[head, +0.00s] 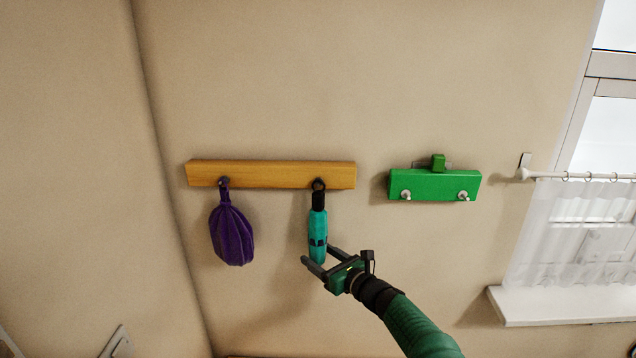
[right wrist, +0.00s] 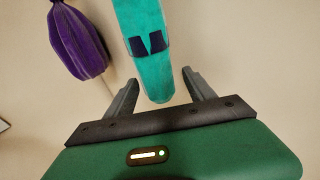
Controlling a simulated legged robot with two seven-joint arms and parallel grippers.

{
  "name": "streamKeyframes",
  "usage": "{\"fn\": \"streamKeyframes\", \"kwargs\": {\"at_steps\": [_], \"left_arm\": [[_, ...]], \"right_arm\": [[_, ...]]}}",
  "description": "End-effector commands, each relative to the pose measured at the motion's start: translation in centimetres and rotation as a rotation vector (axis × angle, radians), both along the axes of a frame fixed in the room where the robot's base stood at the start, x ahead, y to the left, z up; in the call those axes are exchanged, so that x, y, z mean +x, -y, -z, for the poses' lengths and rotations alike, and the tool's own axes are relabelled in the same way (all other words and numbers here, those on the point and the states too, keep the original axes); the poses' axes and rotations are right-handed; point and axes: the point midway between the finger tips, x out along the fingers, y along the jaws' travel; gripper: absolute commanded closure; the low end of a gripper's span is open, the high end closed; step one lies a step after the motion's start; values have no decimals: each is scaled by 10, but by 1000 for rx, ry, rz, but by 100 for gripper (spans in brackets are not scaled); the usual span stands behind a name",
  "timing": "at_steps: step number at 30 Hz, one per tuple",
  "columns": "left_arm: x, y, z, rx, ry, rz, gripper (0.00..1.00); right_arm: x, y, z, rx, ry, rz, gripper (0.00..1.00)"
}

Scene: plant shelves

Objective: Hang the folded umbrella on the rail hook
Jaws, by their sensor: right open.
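The folded umbrella (head: 318,228) is turquoise with a dark handle at its top. It hangs upright below the right hook (head: 318,185) of the wooden rail (head: 270,174). Its lower end also shows in the right wrist view (right wrist: 147,60), with a dark strap around it. My right gripper (head: 319,255) is open at the umbrella's lower end, with one finger on each side. In the wrist view the fingers stand apart from the umbrella. How the handle meets the hook is too small to tell. My left gripper is not in view.
A purple bag-like thing (head: 231,235) hangs on the rail's left hook; the wrist view shows it left of the umbrella (right wrist: 78,42). A green rack (head: 434,185) with two pegs is on the wall to the right. A curtained window (head: 585,230) and sill (head: 560,305) are further right.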

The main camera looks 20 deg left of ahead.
Motion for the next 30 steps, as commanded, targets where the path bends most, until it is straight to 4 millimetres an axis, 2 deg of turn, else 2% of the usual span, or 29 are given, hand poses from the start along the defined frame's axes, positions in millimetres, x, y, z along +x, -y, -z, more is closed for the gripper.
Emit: {"fn": "streamKeyframes", "kwargs": {"at_steps": [8, 15, 18, 30], "left_arm": [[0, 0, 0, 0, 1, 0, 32], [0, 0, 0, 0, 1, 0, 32], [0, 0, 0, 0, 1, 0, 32], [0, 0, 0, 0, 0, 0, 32]], "right_arm": [[1, -1, 0, -1, 1, 0, 38], [1, -1, 0, 0, 0, 0, 70], [1, -1, 0, 0, 0, 0, 80], [1, -1, 0, -1, 1, 0, 81]]}}
